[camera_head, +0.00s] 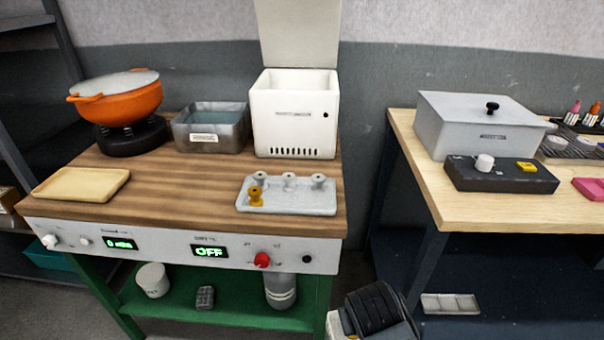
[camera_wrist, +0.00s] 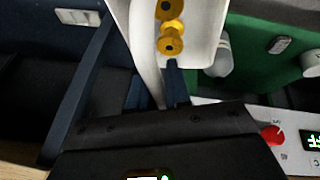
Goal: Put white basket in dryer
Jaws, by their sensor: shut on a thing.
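The white basket (camera_wrist: 208,28) is at the top of the wrist view, with several brass-coloured parts (camera_wrist: 171,36) in it. My gripper (camera_wrist: 172,88) is shut on it, apparently at its white handle (camera_wrist: 147,60); the exact contact is hard to see. The basket hangs in front of the bench, over the green lower shelf in the wrist view. I cannot make it out in the head view. The dryer appears to be the white vented box (camera_head: 294,120) at the bench's back right, with its lid (camera_head: 299,32) raised; its inside floor is hidden.
A grey tray (camera_head: 300,209) with several small knobs, one yellow, lies before the dryer. A metal water bath (camera_head: 210,145) and an orange pot (camera_head: 120,98) stand left of it. A red knob (camera_head: 262,260) sits on the front panel. A gap separates the right table (camera_head: 470,207).

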